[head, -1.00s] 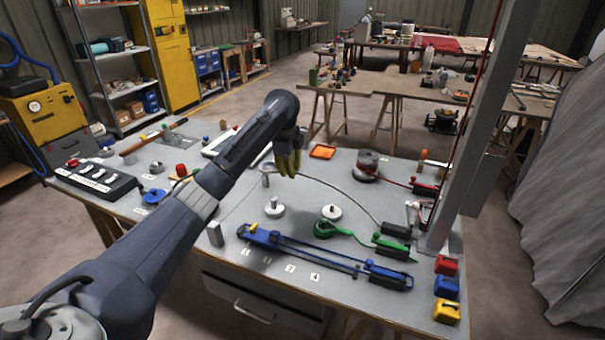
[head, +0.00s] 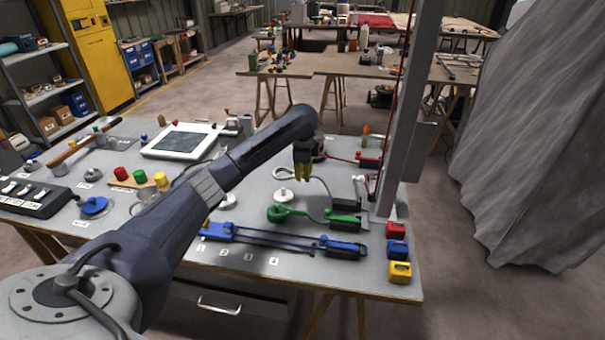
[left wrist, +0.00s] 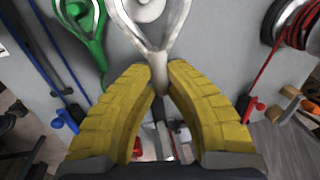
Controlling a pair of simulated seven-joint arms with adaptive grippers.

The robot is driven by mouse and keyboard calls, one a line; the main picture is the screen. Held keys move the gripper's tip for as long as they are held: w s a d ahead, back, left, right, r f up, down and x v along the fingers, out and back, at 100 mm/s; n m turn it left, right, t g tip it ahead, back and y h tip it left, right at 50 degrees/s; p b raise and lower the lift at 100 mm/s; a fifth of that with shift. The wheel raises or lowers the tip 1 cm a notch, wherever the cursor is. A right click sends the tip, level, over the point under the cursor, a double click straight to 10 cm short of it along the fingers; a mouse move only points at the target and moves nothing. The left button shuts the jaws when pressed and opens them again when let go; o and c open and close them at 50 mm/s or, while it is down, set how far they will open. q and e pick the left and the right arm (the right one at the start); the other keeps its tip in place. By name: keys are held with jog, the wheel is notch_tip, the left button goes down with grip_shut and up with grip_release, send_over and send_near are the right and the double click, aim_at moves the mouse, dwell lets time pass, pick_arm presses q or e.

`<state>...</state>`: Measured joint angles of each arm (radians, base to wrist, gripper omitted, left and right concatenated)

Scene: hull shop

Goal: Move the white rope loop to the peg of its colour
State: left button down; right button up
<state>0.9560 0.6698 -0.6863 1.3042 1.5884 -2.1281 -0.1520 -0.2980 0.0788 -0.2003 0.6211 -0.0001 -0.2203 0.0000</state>
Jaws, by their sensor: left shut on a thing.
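My left gripper (head: 303,178) has yellow fingers and is above the table's right part. In the left wrist view its fingertips (left wrist: 160,82) are shut on the neck of the white rope loop (left wrist: 157,60). The loop's eye (head: 284,172) points left in the head view, held off the table, and its rope curves down to the right. A pale peg (head: 283,196) on a round base stands below the loop in the head picture. In the left wrist view a pale round peg (left wrist: 148,10) shows through the eye; whether the eye encircles it I cannot tell. My right gripper is not in view.
A green loop (head: 278,214) lies in front of the pale peg. A blue strap (head: 285,235) runs along the front. Another pale peg (head: 227,201) stands left. A grey post (head: 401,130) and red, blue and yellow blocks (head: 397,230) are at right.

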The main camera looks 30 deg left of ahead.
pick_arm(q)
jog(key=shift+f, duration=2.15)
jog(key=shift+f, duration=2.15)
dwell(2.3)
jog(key=c, duration=0.9)
grip_release()
